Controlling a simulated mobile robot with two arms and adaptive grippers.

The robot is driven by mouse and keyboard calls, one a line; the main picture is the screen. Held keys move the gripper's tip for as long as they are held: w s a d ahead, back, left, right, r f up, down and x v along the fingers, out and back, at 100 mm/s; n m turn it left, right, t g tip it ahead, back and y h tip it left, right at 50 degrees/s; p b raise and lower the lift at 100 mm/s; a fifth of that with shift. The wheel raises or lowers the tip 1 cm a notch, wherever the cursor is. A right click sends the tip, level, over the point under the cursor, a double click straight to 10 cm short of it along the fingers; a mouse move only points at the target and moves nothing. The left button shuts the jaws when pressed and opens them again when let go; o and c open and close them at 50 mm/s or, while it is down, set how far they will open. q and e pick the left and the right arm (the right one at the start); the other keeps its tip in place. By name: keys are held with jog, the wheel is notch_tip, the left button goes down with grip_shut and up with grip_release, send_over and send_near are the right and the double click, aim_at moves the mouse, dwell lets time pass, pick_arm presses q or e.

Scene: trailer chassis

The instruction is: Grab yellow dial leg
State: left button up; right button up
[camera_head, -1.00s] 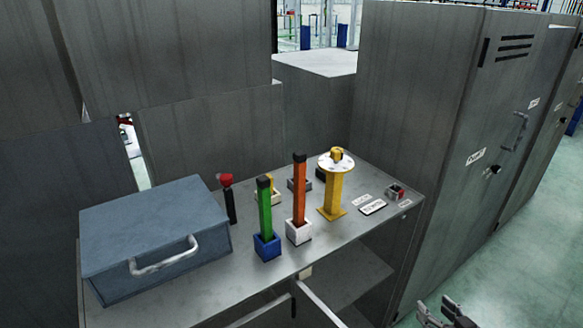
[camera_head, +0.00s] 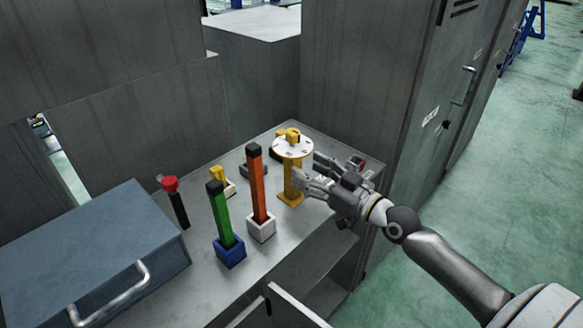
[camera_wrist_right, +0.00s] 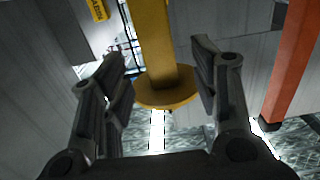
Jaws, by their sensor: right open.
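The yellow dial leg (camera_head: 289,187) stands upright on the grey cabinet top (camera_head: 217,265), under a round white dial plate (camera_head: 293,147) with a yellow knob. My right gripper (camera_head: 308,173) is open at the right side of the leg, just below the plate. The right wrist view appears upside down. In it the yellow leg (camera_wrist_right: 153,40) and the yellow underside of the dial (camera_wrist_right: 167,92) lie between the two spread fingers of the gripper (camera_wrist_right: 158,62). Contact between fingers and leg cannot be told. My left gripper is not in view.
An orange bar (camera_head: 258,185) in a white block and a green bar (camera_head: 220,215) in a blue block stand left of the leg. A red-topped black post (camera_head: 175,203) and a blue-grey case (camera_head: 90,250) are further left. A tall grey cabinet (camera_head: 365,80) rises behind.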

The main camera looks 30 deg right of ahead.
aim_at(298, 163)
jog(key=shift+w+a+r, duration=0.1)
jog(key=shift+w+a, duration=0.1)
jog(key=shift+w, duration=0.35)
jog(key=shift+w+a+r+p, duration=0.1)
jog(key=shift+w+p, duration=0.2)
jog(key=p+x, duration=0.1)
jog(key=x, duration=0.2)
jog(key=shift+w, duration=0.2)
jog(key=shift+w+a, duration=0.2)
jog(key=shift+w, duration=0.25)
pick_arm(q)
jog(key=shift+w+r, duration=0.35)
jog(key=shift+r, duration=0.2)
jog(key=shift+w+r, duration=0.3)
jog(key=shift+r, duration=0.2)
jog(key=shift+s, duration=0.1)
pick_arm(e)
jog(key=shift+c, duration=0.3)
grip_shut()
